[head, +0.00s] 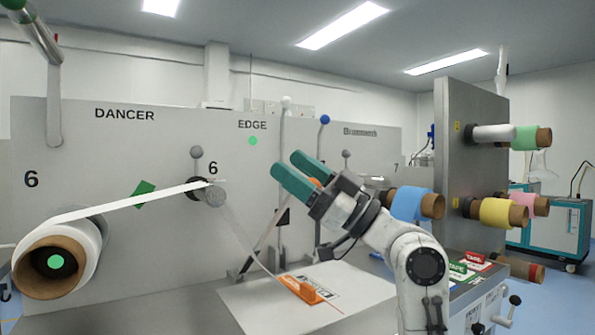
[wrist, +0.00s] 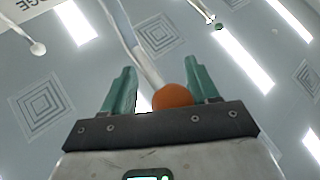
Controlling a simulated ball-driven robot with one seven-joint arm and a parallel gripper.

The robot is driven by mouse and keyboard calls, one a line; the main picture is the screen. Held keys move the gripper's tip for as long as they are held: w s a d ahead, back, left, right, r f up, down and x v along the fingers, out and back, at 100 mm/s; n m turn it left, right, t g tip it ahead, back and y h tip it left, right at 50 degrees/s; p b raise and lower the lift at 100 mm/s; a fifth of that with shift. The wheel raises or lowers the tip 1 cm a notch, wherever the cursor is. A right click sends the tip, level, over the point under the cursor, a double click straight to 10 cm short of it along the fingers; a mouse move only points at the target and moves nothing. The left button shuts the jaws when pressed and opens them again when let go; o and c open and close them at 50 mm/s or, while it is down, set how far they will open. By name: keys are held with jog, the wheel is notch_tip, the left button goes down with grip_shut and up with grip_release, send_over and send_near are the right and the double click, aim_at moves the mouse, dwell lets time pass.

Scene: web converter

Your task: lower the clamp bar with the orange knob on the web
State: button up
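The orange knob (head: 315,182) shows partly behind my gripper (head: 286,164) in the head view. In the wrist view the orange knob (wrist: 172,97) sits between the two teal fingers, close to the right one, with a gap to the left one. My gripper (wrist: 158,68) is open around it. The pale clamp bar (head: 262,245) slants up from the table towards the knob; its upper part is hidden by my gripper. The white web (head: 130,203) runs from the roll at the left over a roller, then down to the table.
Levers with a white knob (head: 286,101) and a blue knob (head: 325,119) stand upright behind my gripper. Blue (head: 408,203) and yellow (head: 494,212) rolls jut from the panel at right.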

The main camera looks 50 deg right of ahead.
jog(key=b+v, duration=0.1)
jog(key=v, duration=1)
jog(key=shift+d, duration=0.15)
jog(key=w+f+b+v, duration=0.1)
jog(key=b+v, duration=1.1)
jog(key=shift+d+f, duration=0.25)
dwell(0.7)
jog(key=shift+s, duration=0.15)
jog(key=shift+b, duration=0.4)
